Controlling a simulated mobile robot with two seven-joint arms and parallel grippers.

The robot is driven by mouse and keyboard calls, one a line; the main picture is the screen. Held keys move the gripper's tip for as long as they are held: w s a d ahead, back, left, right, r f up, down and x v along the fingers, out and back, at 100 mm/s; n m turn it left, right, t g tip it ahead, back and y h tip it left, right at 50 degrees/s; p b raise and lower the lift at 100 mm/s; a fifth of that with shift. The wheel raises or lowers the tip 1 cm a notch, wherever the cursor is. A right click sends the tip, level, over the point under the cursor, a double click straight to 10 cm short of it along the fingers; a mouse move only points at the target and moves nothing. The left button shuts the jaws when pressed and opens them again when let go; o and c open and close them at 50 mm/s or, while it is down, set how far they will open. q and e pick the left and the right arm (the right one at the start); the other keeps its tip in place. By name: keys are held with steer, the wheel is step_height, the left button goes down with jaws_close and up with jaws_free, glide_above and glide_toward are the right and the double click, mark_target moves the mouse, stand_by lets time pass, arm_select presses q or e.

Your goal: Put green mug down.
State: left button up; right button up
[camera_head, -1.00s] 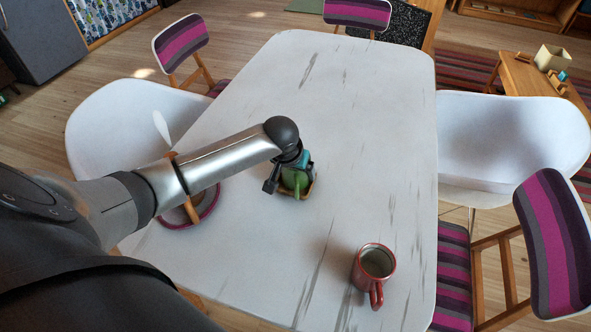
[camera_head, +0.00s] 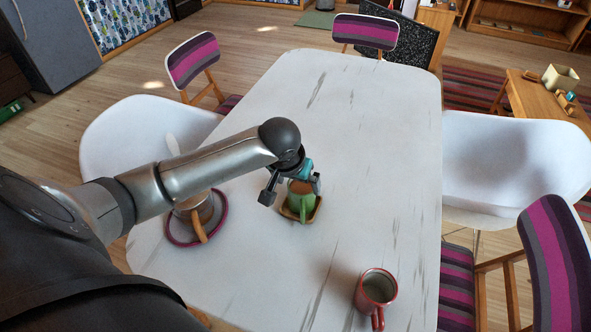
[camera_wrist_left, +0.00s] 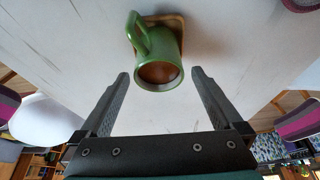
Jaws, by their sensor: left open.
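The green mug (camera_head: 303,206) stands upright on a small square brown wooden coaster (camera_head: 315,214) on the white table. In the left wrist view the mug (camera_wrist_left: 160,45) shows its round opening with brown inside, its handle at upper left, and part of the coaster (camera_wrist_left: 176,22) behind it. My left gripper (camera_head: 292,190) is open, just above and beside the mug. In the wrist view the two fingertips (camera_wrist_left: 160,74) are spread apart with the mug's rim between and slightly beyond them, not gripped. My right gripper is not in view.
A red mug (camera_head: 377,289) stands at the table's near right. A pot (camera_head: 192,212) on a round purple-rimmed mat (camera_head: 170,236) is left of the coaster, partly under my arm. White chairs (camera_head: 515,160) flank the table (camera_head: 375,140); its far half is clear.

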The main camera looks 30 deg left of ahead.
arm_select(q)
steer(key=shift+p+v, duration=0.4)
steer(key=shift+v, duration=1.35)
